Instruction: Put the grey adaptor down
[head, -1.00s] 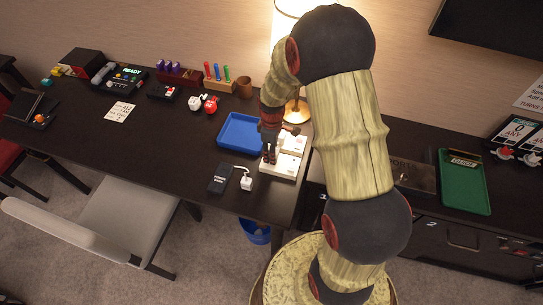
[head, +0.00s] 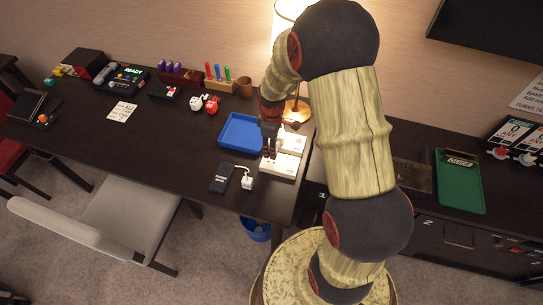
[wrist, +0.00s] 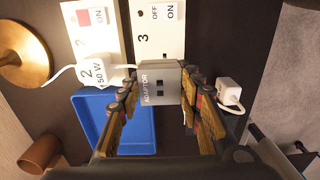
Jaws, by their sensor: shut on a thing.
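The grey adaptor (wrist: 160,83) shows in the wrist view with its lettered face and dark slots toward the camera. My gripper (wrist: 163,92) is shut on it, one finger on each side. The adaptor overlaps the lower end of the white switch panel marked 3 (wrist: 158,30); I cannot tell whether it touches the panel. In the head view my gripper (head: 269,152) is over the white panels (head: 281,164) at the desk's right end. The adaptor is too small and covered to make out there.
A white plug marked 50 W (wrist: 96,72) sits on panel 2 (wrist: 90,25). A blue tray (head: 225,147) lies to the left. A white cabled plug (head: 247,183) and a dark pad (head: 221,178) are in front. Bare desk (head: 170,140) lies further left. A lamp (head: 297,110) stands behind.

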